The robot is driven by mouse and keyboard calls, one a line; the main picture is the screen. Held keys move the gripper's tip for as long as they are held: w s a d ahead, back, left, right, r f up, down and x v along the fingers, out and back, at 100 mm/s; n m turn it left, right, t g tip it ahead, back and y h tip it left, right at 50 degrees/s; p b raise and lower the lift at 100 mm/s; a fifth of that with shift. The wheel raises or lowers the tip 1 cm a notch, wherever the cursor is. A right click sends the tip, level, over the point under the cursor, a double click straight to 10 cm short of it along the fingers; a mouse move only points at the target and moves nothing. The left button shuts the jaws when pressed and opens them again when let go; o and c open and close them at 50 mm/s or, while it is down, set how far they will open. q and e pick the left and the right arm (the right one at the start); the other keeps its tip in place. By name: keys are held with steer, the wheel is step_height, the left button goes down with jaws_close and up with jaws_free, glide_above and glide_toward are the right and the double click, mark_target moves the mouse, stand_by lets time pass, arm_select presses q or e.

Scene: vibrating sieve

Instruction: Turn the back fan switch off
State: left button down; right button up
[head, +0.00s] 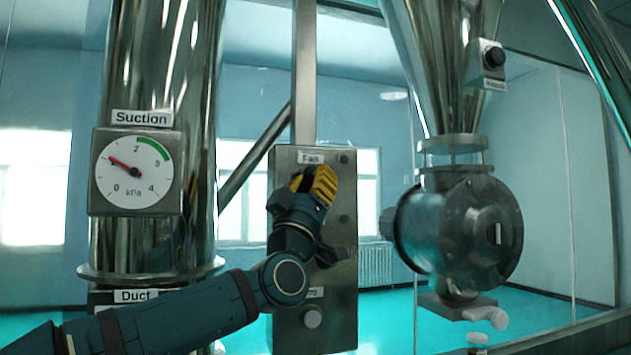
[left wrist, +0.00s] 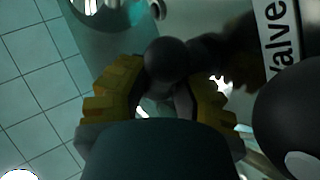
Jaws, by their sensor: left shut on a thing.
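The grey metal control panel (head: 343,289) stands in the middle of the head view, with a "Fan" label (head: 311,157) near its top. My left gripper (head: 318,184) is in front of the panel's upper part, just below that label. Its yellow fingers hide the fan switch in the head view. In the left wrist view, a dark round knob (left wrist: 167,60) sits between the yellow fingers of my left gripper (left wrist: 165,90), which is shut on it. Which way the switch is set cannot be told. My right gripper is not in view.
A pressure gauge (head: 137,170) labelled "Suction" is on the steel duct at left; its needle points up-left. A pale knob (head: 312,318) is low on the panel. A rotary valve housing (head: 480,235) under a steel hopper is at right. A "valve" label (left wrist: 283,30) shows in the wrist view.

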arm_select(q)
steer(key=shift+r, duration=0.15)
stand_by(0.3)
steer(key=c, duration=1.1)
jaws_free()
steer(key=shift+s, duration=0.1)
steer(key=v, duration=1.2)
